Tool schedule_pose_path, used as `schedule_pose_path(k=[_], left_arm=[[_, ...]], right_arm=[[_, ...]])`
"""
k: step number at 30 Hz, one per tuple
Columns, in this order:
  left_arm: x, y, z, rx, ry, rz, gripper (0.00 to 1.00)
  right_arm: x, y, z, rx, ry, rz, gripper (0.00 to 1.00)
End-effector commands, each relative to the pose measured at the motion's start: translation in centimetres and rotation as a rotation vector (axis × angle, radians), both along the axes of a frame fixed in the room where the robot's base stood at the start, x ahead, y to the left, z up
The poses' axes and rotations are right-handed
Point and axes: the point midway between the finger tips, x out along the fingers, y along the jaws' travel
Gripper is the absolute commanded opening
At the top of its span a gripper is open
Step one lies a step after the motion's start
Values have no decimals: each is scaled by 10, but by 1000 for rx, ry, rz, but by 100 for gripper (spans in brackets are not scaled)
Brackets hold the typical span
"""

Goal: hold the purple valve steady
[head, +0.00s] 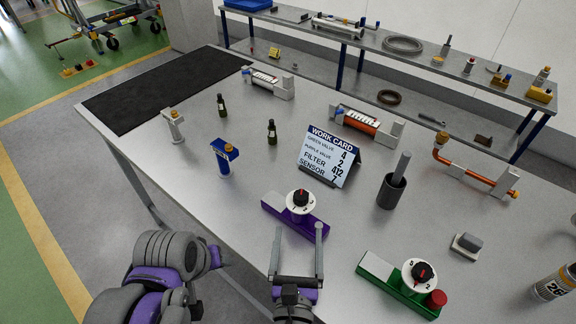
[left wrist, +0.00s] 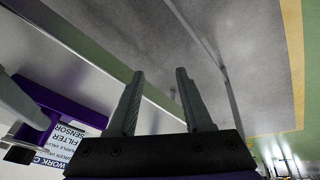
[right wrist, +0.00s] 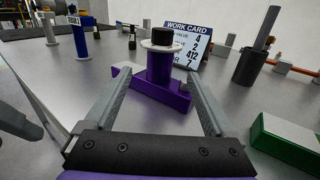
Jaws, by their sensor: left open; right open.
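The purple valve (head: 288,217) stands on the table, a long purple base with a white numbered dial and a dark knob on top. The right wrist view shows its purple stem and base (right wrist: 158,82) ahead of my fingers. My right gripper (head: 299,234) is open, its fingers pointing at the valve from the near side; the right wrist view shows the stem in line with the gap (right wrist: 160,78). I cannot tell whether they touch. My left gripper (left wrist: 160,73) is open and empty, with a purple part (left wrist: 62,100) off to its left.
The work card (head: 331,157) stands behind the valve and reads purple valve 2, green valve 4. The green valve (head: 404,286) is at the near right. A dark cup (head: 391,192) and a blue-topped post (head: 224,158) stand on the table. The table's left edge is near my left arm.

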Motion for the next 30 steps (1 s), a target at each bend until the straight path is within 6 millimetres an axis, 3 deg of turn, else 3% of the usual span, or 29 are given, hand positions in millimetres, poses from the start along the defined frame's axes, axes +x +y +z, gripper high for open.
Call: schedule_pose_path(k=[1, 3, 9, 15, 22, 30], left_arm=[[19, -3, 27, -43, 27, 83, 50], [38, -17, 49, -94, 80, 131, 50], [85, -56, 112, -217, 240, 303, 50], [118, -97, 162, -295, 411, 469, 50], [134, -131, 195, -329, 560, 609, 50], [137, -143, 205, -332, 618, 663, 50]], right_arm=[[0, 0, 0, 0, 0, 0, 89], [0, 0, 0, 0, 0, 0, 89], [0, 0, 0, 1, 0, -1, 89], [0, 0, 0, 1, 0, -1, 89], [0, 0, 0, 1, 0, -1, 89], [6, -1, 0, 0, 0, -4, 89]])
